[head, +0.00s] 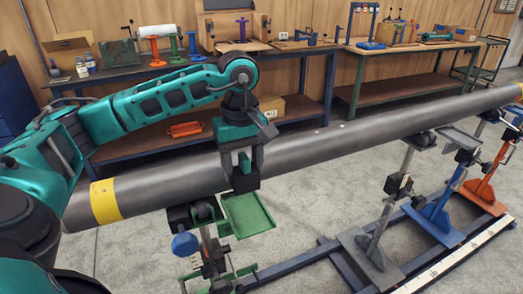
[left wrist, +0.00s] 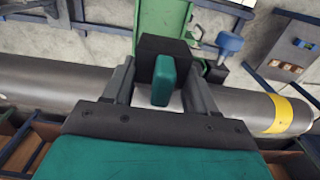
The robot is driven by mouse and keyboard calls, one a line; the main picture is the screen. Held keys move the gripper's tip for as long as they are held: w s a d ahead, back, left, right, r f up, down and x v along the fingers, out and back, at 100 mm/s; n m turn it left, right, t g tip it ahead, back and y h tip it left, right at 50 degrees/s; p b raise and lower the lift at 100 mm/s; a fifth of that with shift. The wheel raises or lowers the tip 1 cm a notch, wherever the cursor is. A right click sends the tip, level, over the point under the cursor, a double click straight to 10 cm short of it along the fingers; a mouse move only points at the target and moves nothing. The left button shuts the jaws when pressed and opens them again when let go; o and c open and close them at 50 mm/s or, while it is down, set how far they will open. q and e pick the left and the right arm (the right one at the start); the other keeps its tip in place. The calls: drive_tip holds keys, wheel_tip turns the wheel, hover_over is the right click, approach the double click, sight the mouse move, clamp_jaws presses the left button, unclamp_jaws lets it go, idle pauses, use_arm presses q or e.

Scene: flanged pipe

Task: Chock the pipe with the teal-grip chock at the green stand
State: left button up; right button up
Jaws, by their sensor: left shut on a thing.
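The long grey pipe (head: 335,138) with yellow end bands runs across the stands; it also shows in the left wrist view (left wrist: 50,85). The green stand (head: 250,214), with its flat green tray, is under the pipe's left part. My left gripper (head: 243,166) points down at the pipe's near side, above this tray. It is shut on the teal grip (left wrist: 163,80) of the chock, a dark block (head: 245,181). The chock is close to the pipe, over the tray's far edge; I cannot tell whether it touches either. My right gripper is out of view.
A blue knob (head: 185,244) sticks out at the green stand's left. Grey (head: 368,258), blue (head: 436,212) and orange (head: 488,185) stands follow to the right on a dark blue rail frame. Benches with tools (head: 300,45) line the wall behind the pipe.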

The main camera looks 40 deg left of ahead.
use_arm(q)
drive_tip(key=shift+w, duration=0.25)
drive_tip(key=shift+s+f, duration=0.15)
drive_tip(key=shift+f, duration=0.3)
drive_tip(key=shift+f+b, duration=0.6)
drive_tip(key=shift+f, duration=0.35)
drive_tip(key=shift+f+b, duration=2)
drive_tip(key=shift+f, duration=0.9)
drive_tip(key=shift+w+a+b, duration=0.15)
drive_tip(key=shift+w+a, duration=0.2)
drive_tip(key=shift+a, duration=0.25)
drive_tip(key=shift+w+a+b, duration=0.15)
drive_tip(key=shift+w+a, duration=0.2)
drive_tip(key=shift+a, duration=0.25)
drive_tip(key=o, duration=1.3)
drive_tip(key=shift+c, duration=0.2)
